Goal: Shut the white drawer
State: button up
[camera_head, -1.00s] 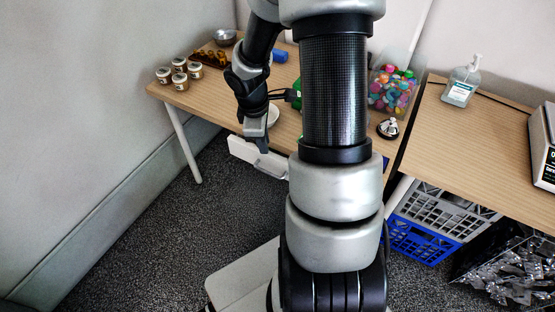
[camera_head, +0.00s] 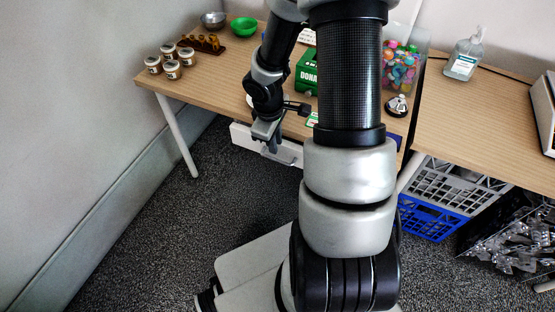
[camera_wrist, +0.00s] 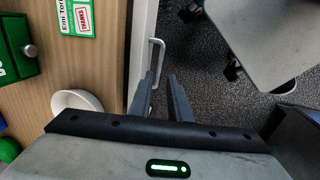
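The white drawer (camera_head: 243,137) is under the front edge of the left wooden desk. Its white front also shows in the wrist view (camera_wrist: 139,45) as a narrow strip along the desk edge. How far out it stands is hard to tell. Its pale bar handle (camera_wrist: 160,50) sticks out over the floor. My gripper (camera_head: 270,143) points down in front of the drawer. In the wrist view its two dark fingers (camera_wrist: 162,76) are apart, with a narrow gap and nothing clearly held. The left fingertip is close to the handle's near end; I cannot tell if they touch.
The desk (camera_head: 215,90) holds several small jars (camera_head: 172,68), a green bowl (camera_head: 243,27), a green donation box (camera_head: 307,72), a white bowl (camera_wrist: 78,101) and a bell (camera_head: 397,104). Crates (camera_head: 430,218) stand under the right desk. The carpet (camera_head: 160,245) at left is clear.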

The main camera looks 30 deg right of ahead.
aim_at(278, 160)
jog(key=f+b, duration=0.1)
jog(key=f, duration=0.2)
jog(key=d+f+b, duration=0.1)
jog(key=f, duration=0.1)
jog(key=w+f+b, duration=0.1)
jog(key=f, duration=0.2)
jog(key=shift+d+f, duration=0.15)
jog(key=shift+f, duration=0.15)
grip_shut()
